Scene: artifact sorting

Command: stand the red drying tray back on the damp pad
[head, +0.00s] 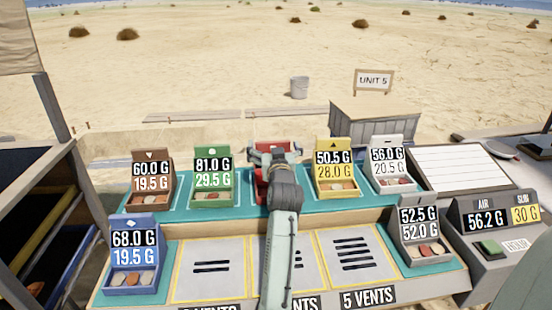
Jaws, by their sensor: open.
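The red drying tray (261,187) is at the middle of the back row, between the green and yellow trays. My arm and gripper hide most of it; only red parts at its edges show. It appears to stand on the teal strip (240,201), which looks like the damp pad, but its contact there is hidden. My gripper (279,154) is open at the red tray's upper part. I cannot tell whether the fingers touch it.
Brown (153,206), green (212,199), yellow (336,194) and white (393,186) trays share the back row. A blue tray (133,278) stands front left, a grey tray (424,261) front right. Slotted panels (209,266) lie bare between them. A readout box (490,268) is at right.

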